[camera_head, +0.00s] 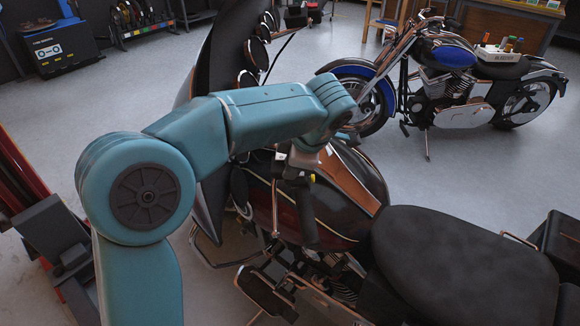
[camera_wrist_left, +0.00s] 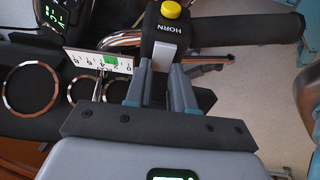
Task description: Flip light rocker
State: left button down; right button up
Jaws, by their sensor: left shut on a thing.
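A black switch housing (camera_wrist_left: 172,32) marked HORN, with a round yellow button (camera_wrist_left: 171,9), sits on the handlebar in the left wrist view. The yellow button also shows in the head view (camera_head: 312,178). My left gripper (camera_wrist_left: 160,76) reaches the lower end of the housing, one finger on each side, and is shut on it. A small pale part (camera_wrist_left: 164,52) shows between the fingertips; I cannot tell whether it is the light rocker. In the head view my left gripper (camera_head: 300,163) is above the motorcycle's tank, mostly hidden by its wrist. My right gripper is not in view.
The black handlebar grip (camera_wrist_left: 245,30) extends right of the housing. Round chrome-rimmed gauges (camera_wrist_left: 30,90) and a white scale plate (camera_wrist_left: 100,62) are close on the left. The black seat (camera_head: 460,262) lies right of the tank. A blue motorcycle (camera_head: 455,85) stands behind.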

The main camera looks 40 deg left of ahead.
pick_arm(q)
jog(key=shift+r, duration=0.15)
jog(key=c, duration=1)
grip_release()
jog(key=shift+o, duration=0.2)
jog(key=p+v, duration=0.1)
jog(key=v, duration=1.5)
jog(key=shift+d+p, duration=0.15)
jog(key=shift+p, duration=0.25)
jog(key=shift+r, duration=0.15)
